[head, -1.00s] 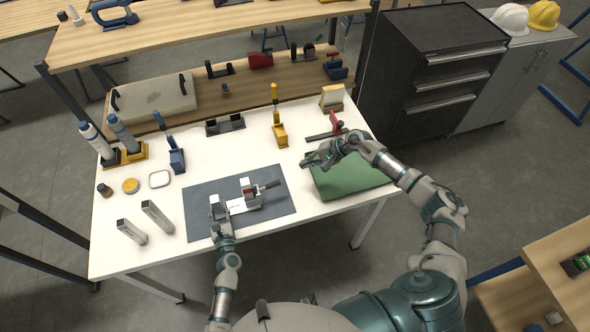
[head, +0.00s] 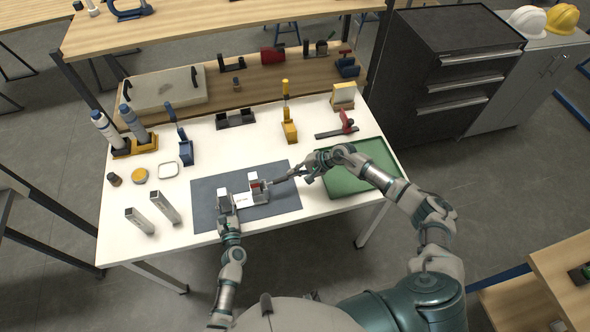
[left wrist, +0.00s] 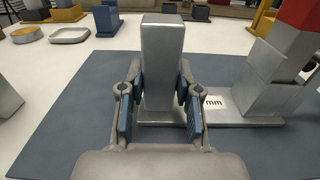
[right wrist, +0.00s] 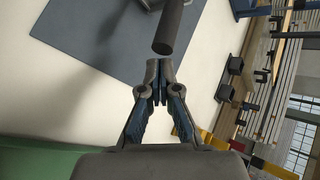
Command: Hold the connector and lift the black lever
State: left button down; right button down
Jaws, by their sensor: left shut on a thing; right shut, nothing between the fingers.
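The connector (head: 243,200) lies on the dark mat, a low base with a grey block at each end and red on the right block. My left gripper (head: 226,212) is shut on its left grey block; the left wrist view shows the fingers on both sides of this upright block (left wrist: 162,45). The black lever (right wrist: 175,28) appears in the right wrist view as a dark round rod. My right gripper (right wrist: 158,70) is shut and empty, its tips close to the lever's free end.
The dark mat (head: 205,190) is clear around the connector. A green tray (head: 340,185) lies under my right forearm. Two grey metal bars (head: 164,207) stand at the front left.

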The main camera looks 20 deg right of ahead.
jog(key=shift+r, duration=0.1)
dwell(0.3)
jog(key=shift+a+r+h, duration=0.25)
jog(key=shift+r+h, duration=0.2)
jog(key=shift+h, duration=0.05)
jog(key=shift+r, duration=0.1)
